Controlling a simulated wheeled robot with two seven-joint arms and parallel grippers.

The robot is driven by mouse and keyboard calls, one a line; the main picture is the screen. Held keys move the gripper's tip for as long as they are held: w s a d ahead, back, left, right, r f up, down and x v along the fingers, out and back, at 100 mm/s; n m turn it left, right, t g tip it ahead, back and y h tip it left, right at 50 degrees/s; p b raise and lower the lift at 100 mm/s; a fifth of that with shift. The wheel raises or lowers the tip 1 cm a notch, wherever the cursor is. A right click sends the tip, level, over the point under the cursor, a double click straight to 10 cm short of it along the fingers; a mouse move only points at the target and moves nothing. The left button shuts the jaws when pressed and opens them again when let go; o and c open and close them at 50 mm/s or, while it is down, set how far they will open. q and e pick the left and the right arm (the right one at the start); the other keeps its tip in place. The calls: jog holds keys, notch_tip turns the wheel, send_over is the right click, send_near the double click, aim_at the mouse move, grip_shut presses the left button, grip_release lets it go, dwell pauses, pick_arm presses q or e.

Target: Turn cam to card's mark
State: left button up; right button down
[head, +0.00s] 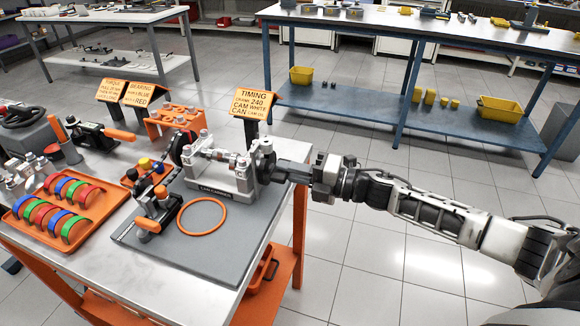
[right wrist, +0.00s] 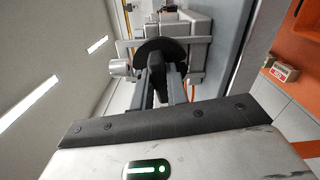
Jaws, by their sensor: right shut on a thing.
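The cam carrier (head: 215,188) is a grey block with a labelled front and two uprights, standing on a grey mat (head: 185,250). A camshaft (head: 222,157) lies across its uprights. A dark wheel (head: 183,147) sits at its left end. My right gripper (head: 273,168) reaches in from the right and is shut on the cam's right end. In the right wrist view, my right gripper (right wrist: 160,92) holds a dark grip in front of a black disc (right wrist: 150,52). My left gripper is out of view.
An orange hoop (head: 202,232) lies on the mat. Two more orange cards (head: 126,92) and an orange stand (head: 172,122) are behind. Clear floor lies right of the bench; blue-legged benches (head: 440,118) stand further back.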

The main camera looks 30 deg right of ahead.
jog(key=shift+m, duration=0.8)
jog(key=c, duration=1.4)
grip_release()
jog(key=v, duration=1.6)
